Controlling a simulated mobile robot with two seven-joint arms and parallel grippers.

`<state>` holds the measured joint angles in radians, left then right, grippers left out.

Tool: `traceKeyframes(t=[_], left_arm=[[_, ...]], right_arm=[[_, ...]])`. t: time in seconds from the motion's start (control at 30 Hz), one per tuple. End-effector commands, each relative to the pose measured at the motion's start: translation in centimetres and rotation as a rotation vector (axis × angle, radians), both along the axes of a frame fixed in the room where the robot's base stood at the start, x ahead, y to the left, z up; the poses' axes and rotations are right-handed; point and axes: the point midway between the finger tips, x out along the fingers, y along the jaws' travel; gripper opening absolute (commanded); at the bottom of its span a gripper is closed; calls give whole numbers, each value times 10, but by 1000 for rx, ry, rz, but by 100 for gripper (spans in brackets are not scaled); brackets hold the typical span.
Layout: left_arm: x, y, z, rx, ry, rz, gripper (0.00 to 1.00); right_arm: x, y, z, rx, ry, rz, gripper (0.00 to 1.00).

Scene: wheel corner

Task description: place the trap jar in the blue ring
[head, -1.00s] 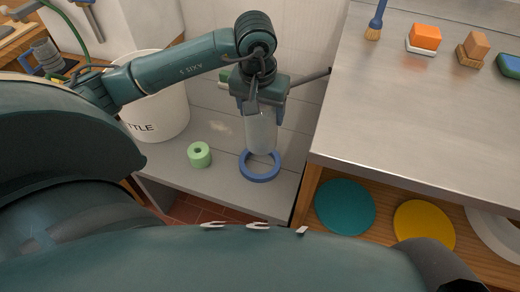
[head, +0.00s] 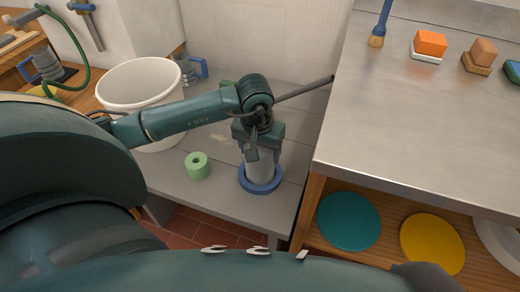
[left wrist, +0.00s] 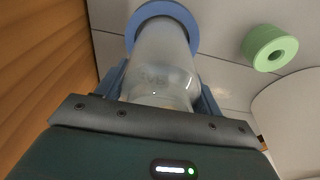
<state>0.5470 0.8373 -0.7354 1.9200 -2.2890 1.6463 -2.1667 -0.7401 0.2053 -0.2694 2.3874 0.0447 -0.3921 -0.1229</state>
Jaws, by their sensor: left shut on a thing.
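The trap jar (head: 260,169) is a clear, whitish jar, upright in my left gripper (head: 263,157). The gripper is shut on it from above. In the head view the jar's lower end is at the blue ring (head: 260,188), which lies on the grey low surface. In the left wrist view the jar (left wrist: 162,65) extends from the fingers to the blue ring (left wrist: 160,10), with its far end inside the ring's outline. I cannot tell whether the jar's bottom touches the surface. My right gripper is not in view.
A green roll (head: 197,166) stands left of the ring. A white bucket (head: 140,84) stands behind it. The steel counter (head: 420,120) rises close on the right, with a teal disc (head: 348,221) and a yellow disc (head: 432,244) on the shelf below.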

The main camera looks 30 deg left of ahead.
Motion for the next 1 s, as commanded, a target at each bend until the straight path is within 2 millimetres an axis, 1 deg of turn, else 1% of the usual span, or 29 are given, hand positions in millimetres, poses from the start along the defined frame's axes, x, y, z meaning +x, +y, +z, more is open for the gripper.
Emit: traceKeyframes(t=[0.1,0.23,0.27,0.5,0.53,0.73,0.83,0.93,1.0], left_arm=[[0,0,1,0,-2,0,25],[0,0,-3,0,-1,0,25],[0,0,-3,0,0,0,68],[0,0,-2,0,0,0,87],[0,0,-2,0,0,0,89],[0,0,-2,-1,0,0,89],[0,0,3,-1,0,0,89],[-1,0,14,0,-4,-1,89],[-2,0,28,0,-5,-2,89]], right_arm=[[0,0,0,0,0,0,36],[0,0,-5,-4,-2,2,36],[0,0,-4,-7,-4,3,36],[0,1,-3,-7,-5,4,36],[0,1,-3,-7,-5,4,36],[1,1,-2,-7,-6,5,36],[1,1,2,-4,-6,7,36],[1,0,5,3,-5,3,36],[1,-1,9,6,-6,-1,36]])
